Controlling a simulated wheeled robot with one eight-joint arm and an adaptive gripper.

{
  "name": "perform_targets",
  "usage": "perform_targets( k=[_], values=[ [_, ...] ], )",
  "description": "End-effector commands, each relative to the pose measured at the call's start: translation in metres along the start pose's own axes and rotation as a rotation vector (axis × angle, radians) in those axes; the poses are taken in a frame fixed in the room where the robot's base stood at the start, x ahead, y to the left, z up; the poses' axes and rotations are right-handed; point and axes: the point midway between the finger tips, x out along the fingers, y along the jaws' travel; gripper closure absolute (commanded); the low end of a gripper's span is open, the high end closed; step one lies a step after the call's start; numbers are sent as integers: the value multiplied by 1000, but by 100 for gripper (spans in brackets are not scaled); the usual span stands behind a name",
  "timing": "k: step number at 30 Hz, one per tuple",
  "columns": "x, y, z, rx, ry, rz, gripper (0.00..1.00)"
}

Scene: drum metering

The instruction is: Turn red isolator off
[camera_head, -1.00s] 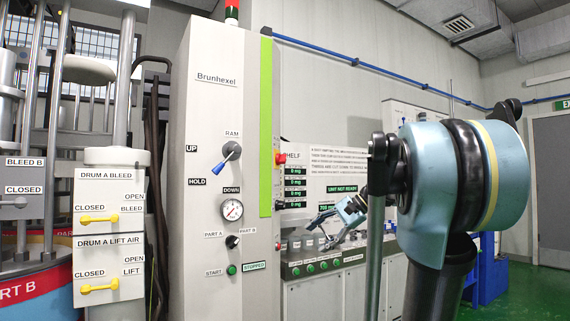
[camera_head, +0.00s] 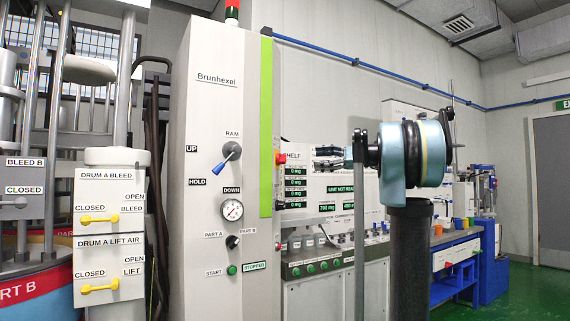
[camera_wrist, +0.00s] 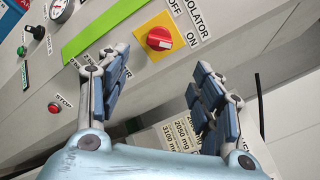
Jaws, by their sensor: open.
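The red isolator knob (camera_wrist: 160,38) sits on a yellow square plate on the cabinet's side, with labels reading ISOLATOR, OFF and ON beside it in the wrist view. Its handle lies roughly crosswise in that view, toward the ON side; I cannot tell its exact setting. The knob also shows in the head view (camera_head: 281,158), at the cabinet's right edge. My gripper (camera_wrist: 160,60) is open and empty, its two blue-padded fingers spread below and either side of the knob, apart from it. In the head view my gripper (camera_head: 326,158) is right of the knob, facing it.
A red STOP button (camera_wrist: 54,107) and a green strip (camera_wrist: 115,25) are on the cabinet (camera_head: 215,140). A bench with several green buttons (camera_head: 322,266) stands below my arm. Drum valves with yellow handles (camera_head: 98,219) are at left.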

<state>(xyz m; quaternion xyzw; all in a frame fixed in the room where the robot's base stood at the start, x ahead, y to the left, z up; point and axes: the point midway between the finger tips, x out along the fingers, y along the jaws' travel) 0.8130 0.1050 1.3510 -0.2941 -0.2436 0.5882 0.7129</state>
Motion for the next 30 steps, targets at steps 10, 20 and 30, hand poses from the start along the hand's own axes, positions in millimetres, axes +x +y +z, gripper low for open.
perform_targets(
  k=[10,20,30],
  values=[
    [59,1,0,-1,-1,2,40],
    [113,1,0,-1,-1,3,40],
    [145,1,0,-1,1,1,40]
  ],
)
